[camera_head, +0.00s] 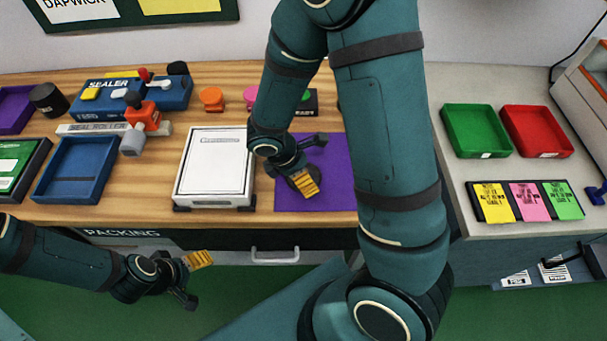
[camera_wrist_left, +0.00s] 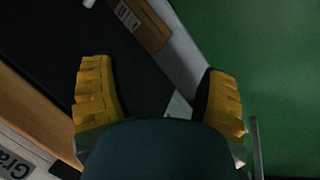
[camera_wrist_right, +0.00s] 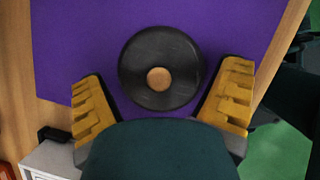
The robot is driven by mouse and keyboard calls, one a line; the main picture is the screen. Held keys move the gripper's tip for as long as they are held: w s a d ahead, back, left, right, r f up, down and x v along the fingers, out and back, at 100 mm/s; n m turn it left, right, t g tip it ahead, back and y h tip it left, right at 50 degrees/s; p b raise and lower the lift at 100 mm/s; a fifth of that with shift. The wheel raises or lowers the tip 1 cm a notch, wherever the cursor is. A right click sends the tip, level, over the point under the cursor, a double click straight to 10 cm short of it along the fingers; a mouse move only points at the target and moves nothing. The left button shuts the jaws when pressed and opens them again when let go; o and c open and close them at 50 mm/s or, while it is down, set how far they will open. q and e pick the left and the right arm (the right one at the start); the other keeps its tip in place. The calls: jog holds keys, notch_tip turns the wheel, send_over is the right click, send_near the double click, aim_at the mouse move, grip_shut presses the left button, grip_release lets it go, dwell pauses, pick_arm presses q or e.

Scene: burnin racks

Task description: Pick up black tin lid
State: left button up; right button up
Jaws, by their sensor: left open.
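The black tin lid (camera_wrist_right: 181,82) is a round dark disc with a light brown knob in its centre. It lies on the purple mat (camera_wrist_right: 80,40). In the head view the lid (camera_head: 292,184) is partly hidden by my right gripper (camera_head: 314,163). My right gripper is open above the lid, and in the right wrist view its fingers (camera_wrist_right: 160,80) stand apart on either side of the lid's near part, with nothing gripped. My left gripper (camera_head: 194,279) is open and empty in front of the bench, below the bench top; its spread fingers also show in the left wrist view (camera_wrist_left: 158,75).
A white box (camera_head: 214,165) stands left of the mat. A blue tray (camera_head: 75,170), the sealer (camera_head: 122,93) and a black tin (camera_head: 48,100) are further left. Green (camera_head: 474,130) and red (camera_head: 536,131) trays are on the right-hand counter. My right arm covers the middle.

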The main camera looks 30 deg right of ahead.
jog(key=c, duration=0.9)
jog(key=shift+c, duration=0.2)
jog(key=shift+r, duration=0.1)
